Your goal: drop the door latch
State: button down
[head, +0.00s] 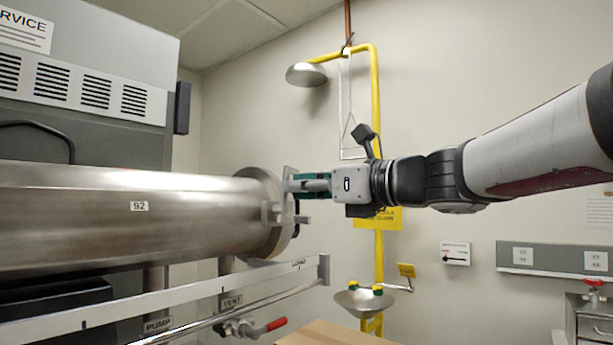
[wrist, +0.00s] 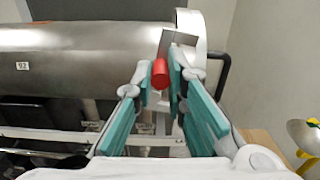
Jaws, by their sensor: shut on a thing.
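The steel cylindrical chamber (head: 130,220) lies level at the left, marked 92, with a round flanged end (head: 265,215) facing right. My gripper (head: 303,188) reaches in from the right at that end. In the wrist view, its teal fingers (wrist: 160,78) are shut on the door latch's red grip (wrist: 159,72). A grey metal plate (wrist: 180,38) stands just behind the grip at the flange. In the head view the fingers hide the grip, and I cannot tell how the latch is seated.
A white rail (head: 210,290) marked LOAD runs below the chamber. A red-handled valve (head: 270,325) and a cardboard box (head: 330,335) are lower down. A yellow shower pipe (head: 376,110) and eyewash bowl (head: 364,301) stand behind my gripper. A dark curved handle (wrist: 222,72) is right of the flange.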

jog(key=shift+w+d+f+m+p, duration=0.35)
jog(key=shift+w+f+m+p, duration=0.1)
jog(key=shift+m+p, duration=1.65)
jog(key=shift+w+d+f+m+p, duration=0.4)
jog(key=shift+m+p, duration=1.65)
jog(key=shift+w+d+f+m+p, duration=0.35)
jog(key=shift+w+f+m+p, duration=0.1)
jog(key=shift+m+p, duration=1.65)
jog(key=shift+f, duration=0.1)
jog(key=c, duration=1.6)
grip_release()
jog(key=shift+a, duration=0.1)
